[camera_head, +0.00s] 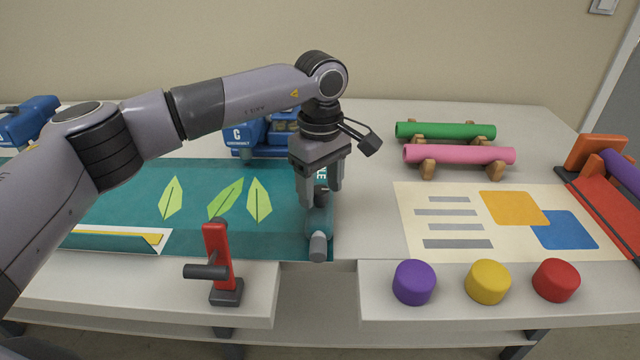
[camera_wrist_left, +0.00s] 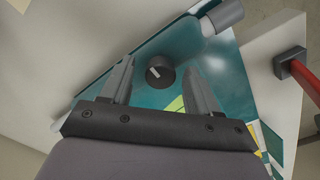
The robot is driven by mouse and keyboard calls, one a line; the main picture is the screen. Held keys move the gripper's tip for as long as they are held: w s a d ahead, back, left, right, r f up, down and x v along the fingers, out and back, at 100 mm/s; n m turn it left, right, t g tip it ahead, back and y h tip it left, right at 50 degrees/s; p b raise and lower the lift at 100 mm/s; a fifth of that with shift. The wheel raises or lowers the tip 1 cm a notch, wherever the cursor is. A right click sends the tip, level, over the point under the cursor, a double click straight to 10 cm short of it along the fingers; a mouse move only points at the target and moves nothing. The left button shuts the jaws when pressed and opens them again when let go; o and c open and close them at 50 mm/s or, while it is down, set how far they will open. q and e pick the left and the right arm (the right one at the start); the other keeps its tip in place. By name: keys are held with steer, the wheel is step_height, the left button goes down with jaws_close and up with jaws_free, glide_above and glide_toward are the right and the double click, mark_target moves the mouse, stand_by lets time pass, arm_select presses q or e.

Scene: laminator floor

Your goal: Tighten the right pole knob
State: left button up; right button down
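The right pole (camera_head: 318,222) runs along the right end of the teal banner (camera_head: 165,225), its grey end (camera_head: 318,247) toward the table's front edge. The dark round pole knob (camera_wrist_left: 160,72) with a pale mark shows in the left wrist view. In the head view I cannot make out the knob; my gripper covers that area. My left gripper (camera_head: 319,195) points down over the pole. Its two fingers are apart, and in the left wrist view (camera_wrist_left: 158,64) the knob appears between them. Whether they touch it I cannot tell. My right gripper is out of view.
A red clamp lever (camera_head: 217,255) stands near the front edge, left of the pole. A blue machine (camera_head: 245,137) is behind the gripper. A cream poster (camera_head: 450,225), green roll (camera_head: 445,130), pink roll (camera_head: 460,154) and purple (camera_head: 414,282), yellow and red pucks lie right.

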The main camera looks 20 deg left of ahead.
mark_target(320, 190)
arm_select(q)
steer(key=shift+r, duration=3.55)
steer(key=shift+s, duration=0.1)
